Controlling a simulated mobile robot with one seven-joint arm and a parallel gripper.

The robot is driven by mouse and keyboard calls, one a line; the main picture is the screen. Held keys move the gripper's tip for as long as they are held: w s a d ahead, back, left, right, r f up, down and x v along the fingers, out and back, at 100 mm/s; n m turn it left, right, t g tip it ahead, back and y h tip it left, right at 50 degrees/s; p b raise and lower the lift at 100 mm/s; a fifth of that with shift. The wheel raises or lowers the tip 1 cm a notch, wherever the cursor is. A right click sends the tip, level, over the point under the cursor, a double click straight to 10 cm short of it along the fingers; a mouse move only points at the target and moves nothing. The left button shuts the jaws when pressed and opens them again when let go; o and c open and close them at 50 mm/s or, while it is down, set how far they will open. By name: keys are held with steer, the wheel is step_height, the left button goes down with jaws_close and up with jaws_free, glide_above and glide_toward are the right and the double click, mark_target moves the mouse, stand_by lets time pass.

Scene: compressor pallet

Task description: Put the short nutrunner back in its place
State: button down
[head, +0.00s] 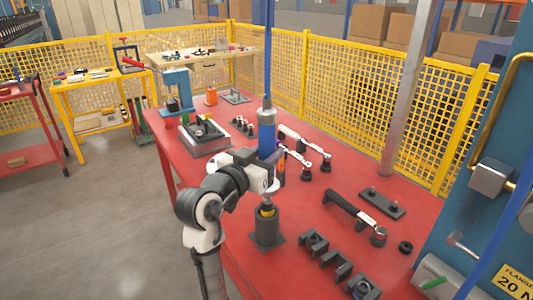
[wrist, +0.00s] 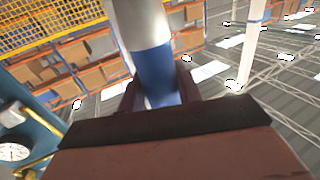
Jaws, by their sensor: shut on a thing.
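The short nutrunner (head: 267,132) is an upright blue and silver cylinder with a blue hose or cable rising from its top. My gripper (head: 272,172) is shut on it, around its lower blue part. In the wrist view the nutrunner (wrist: 155,70) stands between the two dark fingers of my gripper (wrist: 158,94). Directly below in the head view is a dark stand (head: 267,234) on a square base, with a yellow ring at its top. The nutrunner's lower end is at or just above this ring; I cannot tell whether it is inside.
The red table (head: 315,235) holds dark V-shaped blocks (head: 335,262) in front, a black-handled wrench (head: 350,212) and a flat plate (head: 382,202) to the right. Silver wrenches (head: 305,150) lie behind my gripper. A grey post (head: 402,90) and blue machine stand right.

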steer(key=shift+f+b, duration=3.1)
steer(key=shift+f, duration=0.6)
stand_by(0.6)
steer(key=c, duration=0.9)
jaws_free()
steer(key=shift+f, duration=0.15)
steer(key=b+v, duration=0.2)
steer(key=v, duration=1.2)
